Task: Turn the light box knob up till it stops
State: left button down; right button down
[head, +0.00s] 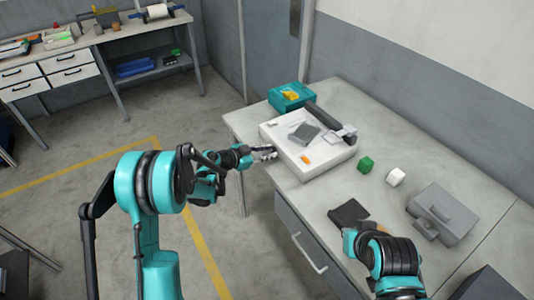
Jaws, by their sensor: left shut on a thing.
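The light box (289,165) is a low white box on the grey workbench, with a dark bar along its back edge and small flat pieces on its top. My left gripper (268,153) reaches in from the left and is shut at the box's left front side. The knob is hidden by its fingers, so I cannot see how far it is turned.
A teal bin (288,94) stands behind the box. Another bench (115,37) stands at the far left; open floor lies between.

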pick_arm(q)
jog(key=shift+s+d+m+t+y+b, duration=0.1)
jog(key=shift+m+t+y+b, duration=0.3)
jog(key=shift+m+t+b, duration=0.7)
jog(key=shift+m+g, duration=0.3)
jog(key=c, duration=1.3)
grip_release()
jog(key=shift+p, duration=0.35)
